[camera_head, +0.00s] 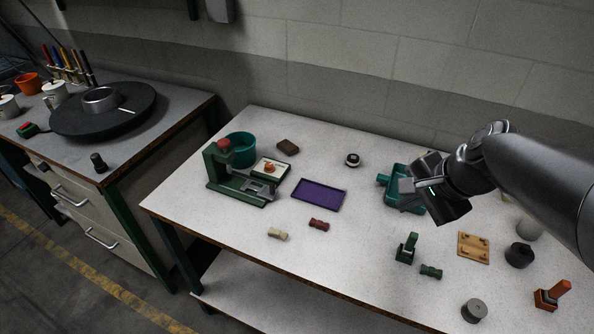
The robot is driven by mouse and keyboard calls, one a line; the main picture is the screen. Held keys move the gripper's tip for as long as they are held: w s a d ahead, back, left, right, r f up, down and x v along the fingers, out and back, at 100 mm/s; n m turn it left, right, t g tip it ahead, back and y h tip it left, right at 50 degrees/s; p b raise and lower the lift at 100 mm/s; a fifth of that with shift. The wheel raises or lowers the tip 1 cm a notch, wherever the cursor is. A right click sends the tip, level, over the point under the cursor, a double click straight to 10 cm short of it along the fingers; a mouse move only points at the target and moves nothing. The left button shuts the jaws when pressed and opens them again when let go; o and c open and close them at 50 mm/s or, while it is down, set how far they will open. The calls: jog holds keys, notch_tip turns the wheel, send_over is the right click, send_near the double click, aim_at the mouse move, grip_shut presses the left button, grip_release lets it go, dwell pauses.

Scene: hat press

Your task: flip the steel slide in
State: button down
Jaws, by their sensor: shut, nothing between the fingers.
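The green press (222,172) stands on the left part of the white-topped table, with a red part near its top. A small steel piece, which looks like the slide (262,187), sits at the right end of its base. It is small here, and I cannot tell its exact position. A pale plate with an orange-red piece (270,167) is just behind it. My gripper (404,186) is shut and empty, well to the right of the press. It is over or beside the teal vise-like block (390,197) and hides part of it.
A purple tray (318,195) lies between press and gripper. A teal bowl (242,150) stands behind the press. Cream (278,234) and dark red (319,225) pieces lie in front. A green stand (406,248) and wooden plate (473,246) are at right. The table's front middle is clear.

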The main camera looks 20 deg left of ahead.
jog(key=w+a+f+m+g+y, duration=0.1)
jog(key=w+a+f+m, duration=0.4)
jog(key=a, duration=0.5)
jog(key=w+a+f+m+g+y, duration=0.1)
jog(key=w+a+f+m+y, duration=0.2)
jog(key=w+a+f+m, duration=0.3)
jog(key=a+f, duration=0.1)
jog(key=a, duration=0.4)
jog(key=shift+f+g, duration=0.15)
jog(key=shift+g, duration=0.25)
jog(key=shift+a, duration=0.15)
send_near(275, 190)
jog(key=f, duration=0.4)
jog(key=shift+s+a+f, duration=0.1)
jog(key=shift+s+f, duration=0.1)
jog(key=a, duration=0.2)
jog(key=shift+a+r, duration=0.2)
jog(key=shift+a, duration=0.05)
jog(key=shift+w+a, duration=0.1)
jog(key=shift+a, duration=0.5)
